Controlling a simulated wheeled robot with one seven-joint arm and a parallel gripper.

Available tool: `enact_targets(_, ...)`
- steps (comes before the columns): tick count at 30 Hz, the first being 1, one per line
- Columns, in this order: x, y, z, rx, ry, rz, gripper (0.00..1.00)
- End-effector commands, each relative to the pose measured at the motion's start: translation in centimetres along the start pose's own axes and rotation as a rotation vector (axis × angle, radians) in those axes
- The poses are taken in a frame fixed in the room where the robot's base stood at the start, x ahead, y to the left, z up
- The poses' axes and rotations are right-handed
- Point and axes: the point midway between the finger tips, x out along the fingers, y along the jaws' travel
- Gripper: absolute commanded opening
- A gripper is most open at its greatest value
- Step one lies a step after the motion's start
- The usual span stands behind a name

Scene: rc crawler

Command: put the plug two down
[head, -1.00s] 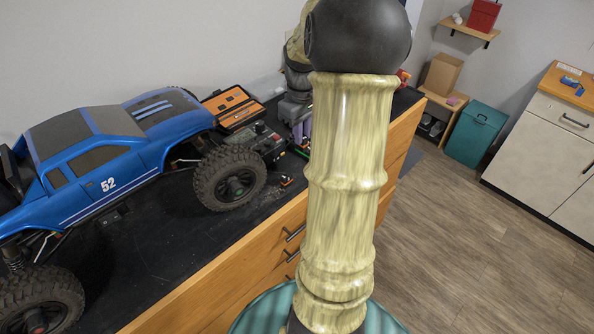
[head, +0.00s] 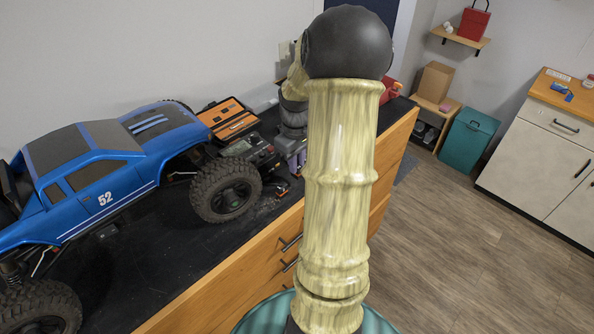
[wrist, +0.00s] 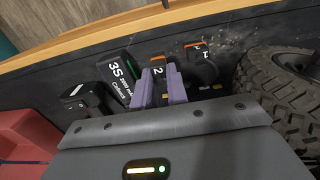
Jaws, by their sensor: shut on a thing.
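Plug two (wrist: 158,62), black and orange with a white 2, sits between the purple fingers of my gripper (wrist: 163,86) in the wrist view. My gripper is shut on it. Whether the plug touches the black bench top cannot be told. Plug one (wrist: 200,62), marked 1, lies just to its right. The black 3S battery (wrist: 120,78) is close on its left. In the head view the purple fingers of my gripper (head: 296,160) show beside my arm, low over the bench; my arm hides part of this area.
The blue RC crawler (head: 95,185) fills the left of the bench (head: 160,245); its tyre (wrist: 285,85) is close on the right in the wrist view. A charger with an orange top (head: 230,118) stands behind. A black connector (wrist: 85,100) and red object (wrist: 25,135) lie left.

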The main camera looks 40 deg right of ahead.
Motion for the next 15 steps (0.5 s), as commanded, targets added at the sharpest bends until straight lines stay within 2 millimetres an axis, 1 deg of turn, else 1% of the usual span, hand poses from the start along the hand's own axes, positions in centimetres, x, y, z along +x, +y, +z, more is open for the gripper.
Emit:
enact_targets(9,3.5,-0.1,0.1,-0.001,-0.002,-0.003,0.00)
enact_targets(15,3.7,-0.1,0.0,-0.001,0.000,-0.001,0.00)
